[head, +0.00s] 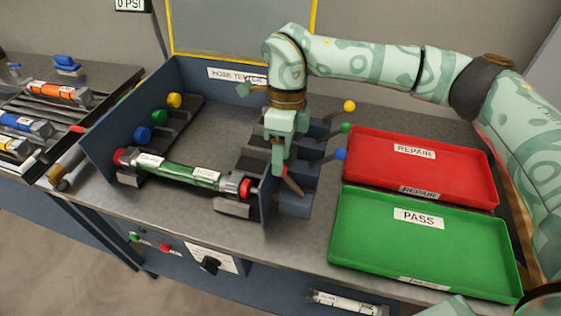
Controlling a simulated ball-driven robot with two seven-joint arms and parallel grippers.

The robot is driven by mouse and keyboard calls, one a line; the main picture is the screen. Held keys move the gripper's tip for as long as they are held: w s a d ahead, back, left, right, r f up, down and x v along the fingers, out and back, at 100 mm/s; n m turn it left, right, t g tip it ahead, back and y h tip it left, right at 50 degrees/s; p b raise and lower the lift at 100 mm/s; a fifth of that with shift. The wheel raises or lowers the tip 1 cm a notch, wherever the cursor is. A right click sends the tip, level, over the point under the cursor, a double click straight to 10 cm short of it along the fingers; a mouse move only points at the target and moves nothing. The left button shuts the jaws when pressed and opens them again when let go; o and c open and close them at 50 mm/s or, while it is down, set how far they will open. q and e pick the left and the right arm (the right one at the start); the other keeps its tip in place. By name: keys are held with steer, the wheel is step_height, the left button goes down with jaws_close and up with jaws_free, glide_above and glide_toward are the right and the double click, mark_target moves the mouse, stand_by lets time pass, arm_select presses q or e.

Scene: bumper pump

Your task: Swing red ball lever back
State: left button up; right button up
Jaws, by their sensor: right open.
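The hose tester (232,75) stands on the bench with a green hose (192,175) lying across its front cradles. The red lever (292,183) is at the front of the lever row on the tester's right side, its rod leaning up and left. My right gripper (279,168) points down at the lever's upper end. The fingers largely hide the red ball, so contact is unclear. The jaws are open.
Yellow (349,106), green (345,128) and blue (340,154) ball levers lean right behind the red one. A red REPAIR tray (470,150) and a green PASS tray (345,235) lie to the right. More hoses (60,92) lie at the left.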

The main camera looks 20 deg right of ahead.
steer(key=shift+x, duration=1.1)
jaws_close()
steer(key=shift+r, duration=0.1)
